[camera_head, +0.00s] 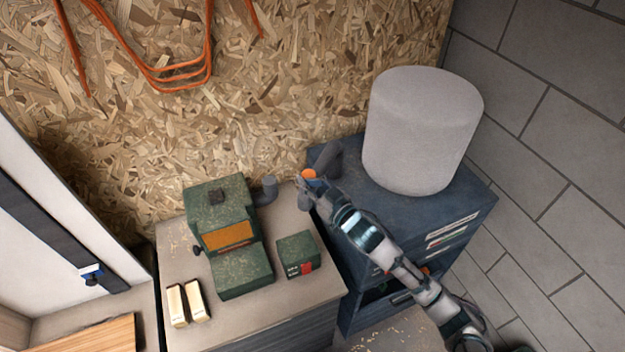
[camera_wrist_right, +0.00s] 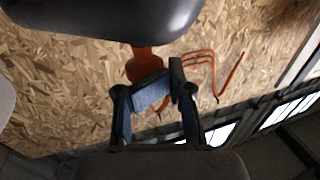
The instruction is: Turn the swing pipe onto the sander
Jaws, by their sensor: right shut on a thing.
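The swing pipe is a dark grey elbow (camera_head: 328,165) at the left side of the dark blue cabinet. It has an orange grip (camera_head: 309,174). My right gripper (camera_head: 307,184) is shut on this grip. In the right wrist view the fingers (camera_wrist_right: 148,98) close at the orange grip (camera_wrist_right: 145,63), under the dark pipe (camera_wrist_right: 120,14). The sander (camera_head: 222,225) is a green machine on the bench, left of the gripper. Its grey outlet elbow (camera_head: 266,188) points up at its right side. The pipe's open end is partly hidden by my gripper, and it stands apart from the outlet. My left gripper is out of view.
A big grey drum (camera_head: 420,130) stands on the cabinet (camera_head: 470,218). A green box (camera_head: 298,255) and two pale blocks (camera_head: 186,303) lie on the bench (camera_head: 270,308). Orange hoses (camera_head: 180,78) hang on the chipboard wall.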

